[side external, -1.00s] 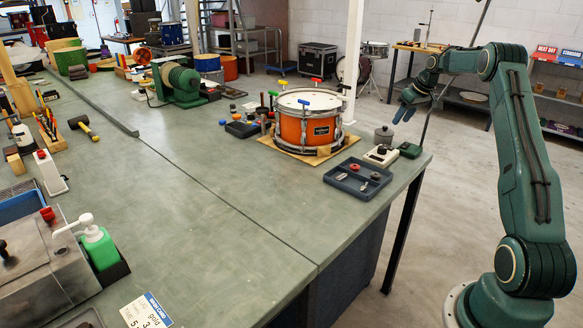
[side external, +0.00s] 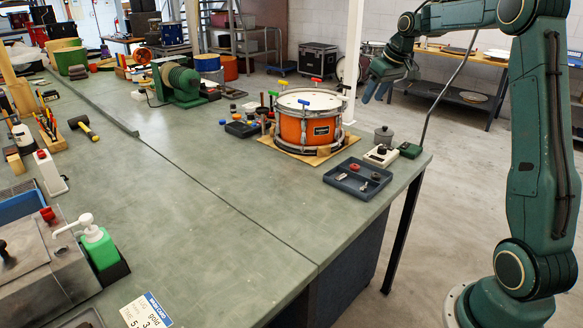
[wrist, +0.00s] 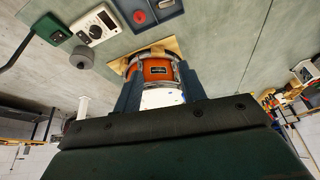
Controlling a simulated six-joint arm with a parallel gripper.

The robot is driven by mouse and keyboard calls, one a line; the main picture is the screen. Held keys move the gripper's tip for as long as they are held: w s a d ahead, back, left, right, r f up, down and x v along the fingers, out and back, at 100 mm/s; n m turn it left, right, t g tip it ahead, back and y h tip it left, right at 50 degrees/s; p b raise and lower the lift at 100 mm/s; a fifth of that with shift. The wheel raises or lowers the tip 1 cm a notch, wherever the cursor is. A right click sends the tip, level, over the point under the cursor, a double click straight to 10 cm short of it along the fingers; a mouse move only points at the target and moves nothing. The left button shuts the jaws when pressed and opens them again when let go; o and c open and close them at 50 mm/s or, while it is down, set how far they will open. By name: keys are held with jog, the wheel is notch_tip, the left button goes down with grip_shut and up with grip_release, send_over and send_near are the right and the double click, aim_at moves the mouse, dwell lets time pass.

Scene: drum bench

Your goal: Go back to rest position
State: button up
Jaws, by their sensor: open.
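My gripper (side external: 377,92) hangs in the air to the right of and above the snare drum, past the bench edge in the side view. It is open and empty. In the wrist view its two blue fingers (wrist: 160,92) stand apart, with the drum visible beyond them and not touched. The orange snare drum (side external: 292,130) sits upright on a wooden board (side external: 340,150) on the green bench. It also shows in the wrist view (wrist: 157,71). Several coloured T-shaped keys (side external: 316,80) stand around its rim.
A dark tray (side external: 343,186) with small parts lies in front of the drum. A white control box (side external: 381,156), a grey lidded pot (side external: 384,134) and a green box (side external: 410,150) stand near the bench's right edge. The front bench top (side external: 230,235) is largely clear.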

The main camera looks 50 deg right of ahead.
jog(key=s+a+r+n, duration=0.1)
jog(key=s+a+r, duration=0.3)
jog(key=a, duration=0.6)
jog(key=s+a+r, duration=0.2)
jog(key=s+a, duration=0.3)
jog(key=a, duration=0.5)
jog(key=s+a+f, duration=0.3)
jog(key=s+a, duration=0.2)
jog(key=s, duration=0.4)
jog(key=s+a+f+n+t, duration=0.1)
jog(key=s+a+f, duration=0.2)
jog(key=s, duration=0.6)
jog(key=shift+a+y, duration=0.3)
jog(key=shift+a, duration=0.75)
